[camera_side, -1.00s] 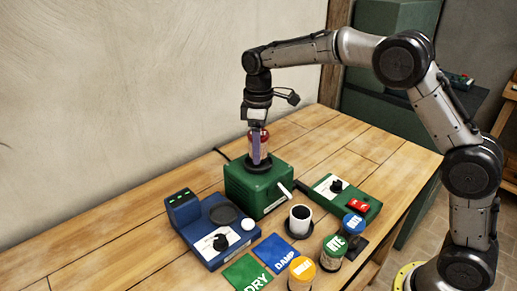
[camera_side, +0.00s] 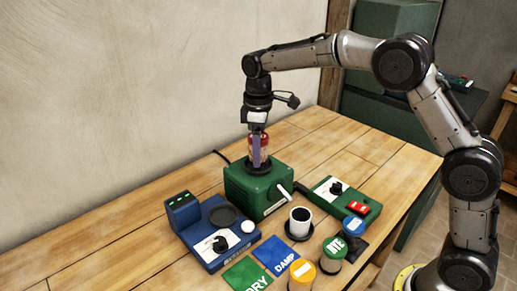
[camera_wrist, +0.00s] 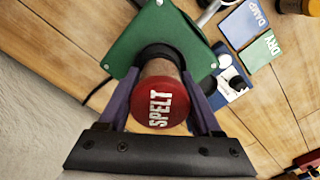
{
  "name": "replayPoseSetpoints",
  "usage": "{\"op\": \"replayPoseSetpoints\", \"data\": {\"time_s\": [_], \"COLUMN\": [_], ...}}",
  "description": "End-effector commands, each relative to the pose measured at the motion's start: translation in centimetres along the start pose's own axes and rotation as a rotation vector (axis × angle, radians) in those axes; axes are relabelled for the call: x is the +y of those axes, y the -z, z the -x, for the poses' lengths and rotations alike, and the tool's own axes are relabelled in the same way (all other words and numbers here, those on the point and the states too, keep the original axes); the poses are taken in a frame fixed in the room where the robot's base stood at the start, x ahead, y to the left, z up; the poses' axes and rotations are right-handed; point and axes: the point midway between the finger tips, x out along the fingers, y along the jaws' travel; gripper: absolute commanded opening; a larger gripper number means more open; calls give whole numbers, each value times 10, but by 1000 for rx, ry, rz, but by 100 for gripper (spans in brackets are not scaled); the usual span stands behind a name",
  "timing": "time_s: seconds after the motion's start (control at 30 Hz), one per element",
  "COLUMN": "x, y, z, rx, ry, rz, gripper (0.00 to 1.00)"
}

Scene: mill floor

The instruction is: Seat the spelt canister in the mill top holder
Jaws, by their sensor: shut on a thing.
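The spelt canister has a red lid lettered SPELT (camera_wrist: 160,103) and a clear body. In the side view the canister (camera_side: 266,147) stands upright over the green mill (camera_side: 262,196), its lower end at the black ring holder (camera_side: 258,170) on top. In the wrist view the holder (camera_wrist: 160,52) shows just beyond the canister, roughly in line with it. My gripper (camera_side: 257,158) points down, with its purple fingers on both sides of the canister, shut on it. The fingers partly hide the lower end, so I cannot tell how deep it sits in the holder.
A blue scale (camera_side: 212,240) stands front left of the mill, and a green switch box (camera_side: 345,198) to its right. A white cup (camera_side: 300,220), several lidded canisters such as the RYE one (camera_side: 333,250), and DRY and DAMP cards (camera_side: 277,255) lie in front. Table behind is clear.

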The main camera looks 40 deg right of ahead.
Motion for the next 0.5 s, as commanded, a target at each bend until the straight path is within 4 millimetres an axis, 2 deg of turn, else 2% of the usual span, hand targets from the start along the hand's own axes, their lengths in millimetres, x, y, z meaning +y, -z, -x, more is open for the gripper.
{"op": "replayPoseSetpoints", "data": {"time_s": [0.5], "x": [0], "y": [0], "z": [-9], "rx": [1], "ry": [0], "rz": [0], "gripper": [0]}}
